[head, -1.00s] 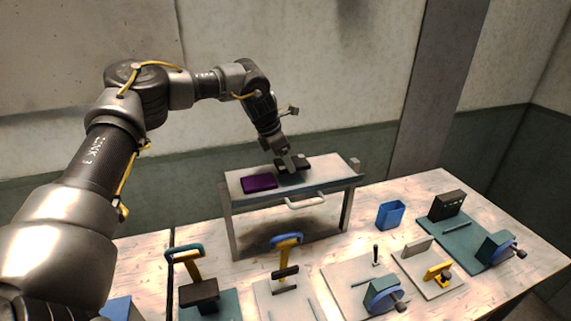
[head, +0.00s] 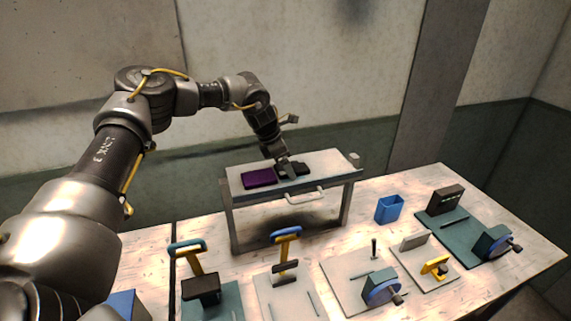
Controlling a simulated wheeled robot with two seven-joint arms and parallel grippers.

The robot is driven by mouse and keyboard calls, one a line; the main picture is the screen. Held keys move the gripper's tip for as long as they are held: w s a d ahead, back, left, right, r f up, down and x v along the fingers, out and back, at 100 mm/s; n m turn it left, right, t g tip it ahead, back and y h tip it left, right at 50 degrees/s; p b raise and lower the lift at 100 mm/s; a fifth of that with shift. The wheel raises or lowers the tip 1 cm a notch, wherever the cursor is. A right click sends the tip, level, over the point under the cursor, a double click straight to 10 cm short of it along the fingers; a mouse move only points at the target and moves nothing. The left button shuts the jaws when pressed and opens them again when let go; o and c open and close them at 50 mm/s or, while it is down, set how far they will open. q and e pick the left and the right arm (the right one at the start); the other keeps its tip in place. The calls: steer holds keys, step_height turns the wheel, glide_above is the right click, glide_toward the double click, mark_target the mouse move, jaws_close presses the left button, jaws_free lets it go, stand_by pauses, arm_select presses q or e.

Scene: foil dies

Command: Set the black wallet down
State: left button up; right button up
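The black wallet (head: 301,169) is low at the top of the small raised stand (head: 328,163), just right of a purple wallet (head: 259,177). It looks flat and seems to touch the stand's top or be very close to it. My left gripper (head: 284,171) reaches down from above with its fingers at the black wallet and appears shut on it. The fingers hide part of the wallet. My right gripper is not in view.
The stand has a light handle (head: 306,196) on its front. On the table before it are several stations with blue-handled and yellow tools, and a blue bin (head: 389,209) to the right. The stand's top is bare at right.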

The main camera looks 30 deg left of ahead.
arm_select(q)
steer(key=shift+r, duration=0.2)
steer(key=shift+a+r, duration=0.15)
steer(key=shift+r, duration=0.15)
steer(key=b+v, duration=0.4)
steer(key=v, duration=0.7)
steer(key=shift+s, duration=0.15)
steer(key=shift+r, duration=0.1)
